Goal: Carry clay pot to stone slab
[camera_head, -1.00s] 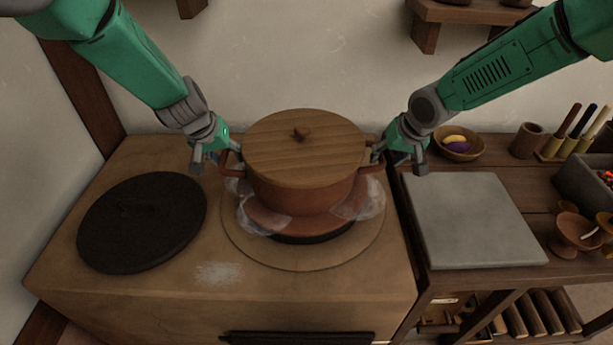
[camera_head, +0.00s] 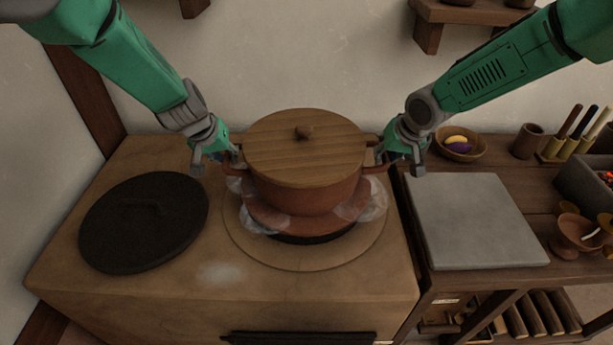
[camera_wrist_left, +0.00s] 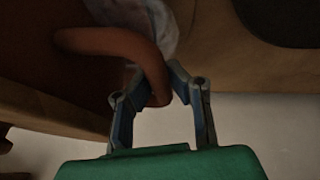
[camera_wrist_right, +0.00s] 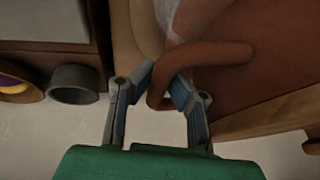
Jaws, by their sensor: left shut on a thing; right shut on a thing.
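The clay pot (camera_head: 305,196) is reddish-brown with a wooden lid (camera_head: 304,150) on it. It is over the round burner of the stove, with pale steam or smoke puffs around its base. My left gripper (camera_head: 228,162) is shut on the pot's left handle, which shows in the left wrist view (camera_wrist_left: 140,48). My right gripper (camera_head: 386,158) is shut on the right handle, which shows in the right wrist view (camera_wrist_right: 205,55). The grey stone slab (camera_head: 474,222) lies bare on the wooden table to the right. I cannot tell whether the pot touches the burner.
A black round lid or plate (camera_head: 144,225) lies on the left of the stove top (camera_head: 200,300). Behind the slab are a bowl (camera_head: 459,146) and a cup (camera_head: 528,141). A grey box (camera_head: 585,184) and small brown dishes (camera_head: 577,233) stand right of the slab.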

